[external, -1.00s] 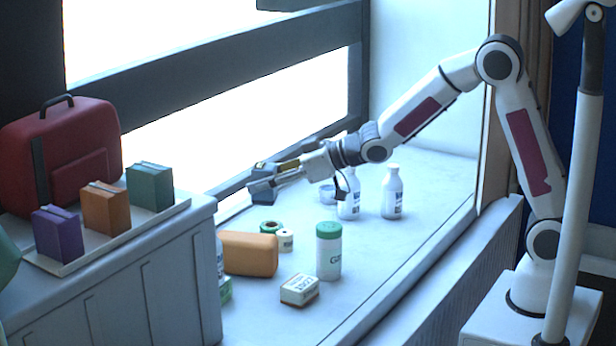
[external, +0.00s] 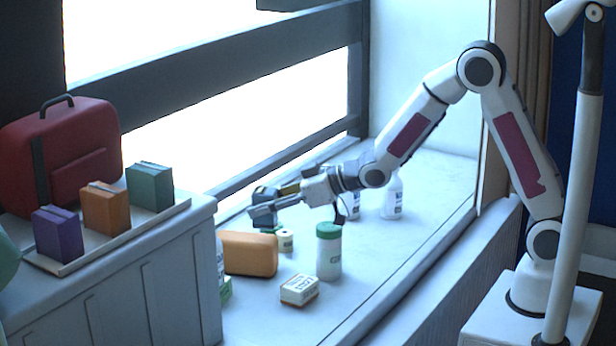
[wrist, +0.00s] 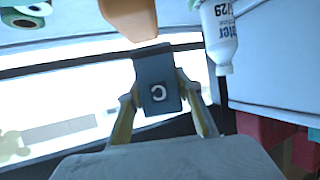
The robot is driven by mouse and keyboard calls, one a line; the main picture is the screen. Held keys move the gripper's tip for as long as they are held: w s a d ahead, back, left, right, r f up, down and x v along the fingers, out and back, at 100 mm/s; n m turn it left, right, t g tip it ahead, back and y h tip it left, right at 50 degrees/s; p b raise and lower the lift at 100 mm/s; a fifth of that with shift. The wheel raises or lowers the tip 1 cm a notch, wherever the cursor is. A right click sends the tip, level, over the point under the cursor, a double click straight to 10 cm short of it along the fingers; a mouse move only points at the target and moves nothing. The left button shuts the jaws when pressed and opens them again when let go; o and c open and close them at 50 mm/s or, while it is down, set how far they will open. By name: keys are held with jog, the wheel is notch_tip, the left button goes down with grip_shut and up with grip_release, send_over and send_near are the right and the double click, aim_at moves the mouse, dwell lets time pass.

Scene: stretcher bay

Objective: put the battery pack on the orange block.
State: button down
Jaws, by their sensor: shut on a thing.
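The battery pack (external: 265,194) is a dark grey box. In the wrist view the battery pack (wrist: 157,85) shows a pale letter C on its face. My gripper (external: 278,198) is shut on it, with one finger on each side, and holds it above the sill near the window. The orange block (external: 106,208) stands on the pale tray at left, between a purple and a green block. Its top looks clear. My gripper is well to the right of the orange block.
The tray (external: 62,268) sits on a grey cabinet, with a purple block (external: 58,235), a green block (external: 150,188) and a red case (external: 75,150) behind. A tan pouch (external: 248,254), a green-capped bottle (external: 328,255) and a small box (external: 299,290) stand on the sill below.

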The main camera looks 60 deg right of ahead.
aim_at(276, 217)
jog(key=shift+f, duration=0.15)
jog(key=shift+f, duration=1.85)
jog(key=shift+f, duration=0.1)
jog(key=c, duration=1.4)
grip_release()
jog(key=shift+f, duration=0.1)
jog(key=shift+s+d+r, duration=0.15)
jog(key=shift+s+r, duration=0.15)
jog(key=shift+v, duration=5.6)
